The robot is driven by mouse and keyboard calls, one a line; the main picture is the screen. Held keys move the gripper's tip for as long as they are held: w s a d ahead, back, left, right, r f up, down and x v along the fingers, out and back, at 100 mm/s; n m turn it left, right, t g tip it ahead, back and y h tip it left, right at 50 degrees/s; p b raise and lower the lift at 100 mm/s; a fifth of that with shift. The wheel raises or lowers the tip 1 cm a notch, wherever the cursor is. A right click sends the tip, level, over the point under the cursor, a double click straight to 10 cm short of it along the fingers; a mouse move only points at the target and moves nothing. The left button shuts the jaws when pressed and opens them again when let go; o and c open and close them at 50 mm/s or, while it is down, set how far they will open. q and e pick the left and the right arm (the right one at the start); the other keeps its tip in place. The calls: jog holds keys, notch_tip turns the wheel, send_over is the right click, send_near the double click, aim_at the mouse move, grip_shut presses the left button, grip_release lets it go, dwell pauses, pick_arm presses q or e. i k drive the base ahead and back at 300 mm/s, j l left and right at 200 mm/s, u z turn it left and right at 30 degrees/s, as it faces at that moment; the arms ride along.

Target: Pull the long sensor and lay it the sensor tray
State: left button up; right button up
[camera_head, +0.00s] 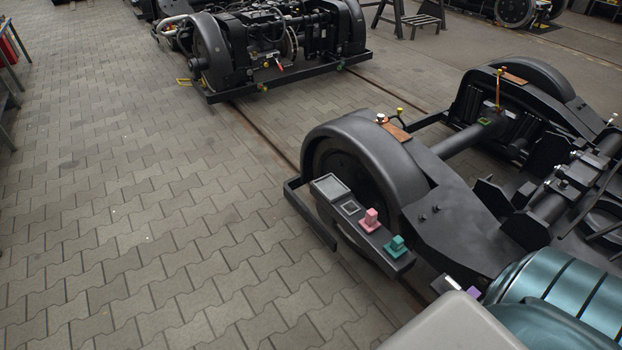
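A tall thin orange-brown rod (498,90) stands upright on the far part of the near bogie; it may be the long sensor. A shorter yellow-tipped piece (399,113) stands near the wheel cover. A long dark tray (380,238) lies along the bogie's near side, beside the wheel. It may be the sensor tray. A pink block (370,220) and a teal block (397,246) stand on it. Towards its left end are a large light grey square (330,187) and a smaller square (350,208). Neither of my grippers shows.
The near bogie has a black wheel cover (365,150) and a ribbed teal cylinder (570,290) at lower right. A purple piece (473,293) lies beside the cylinder. Another bogie (270,45) stands further back. The paved floor (130,200) on the left is clear.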

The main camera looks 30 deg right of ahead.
aim_at(371, 214)
jog(key=i+z, duration=0.3)
jog(key=i, duration=0.15)
jog(key=i+j+z, duration=0.25)
jog(key=i, duration=0.15)
jog(key=i+j+z, duration=0.5)
jog(key=z, duration=0.3)
jog(key=i+j+z, duration=0.3)
jog(key=z, duration=0.2)
jog(key=i+j+z, duration=0.15)
jog(key=j+z, duration=0.3)
jog(key=i+j+z, duration=0.1)
jog(key=j+z, duration=0.65)
jog(key=j, duration=0.1)
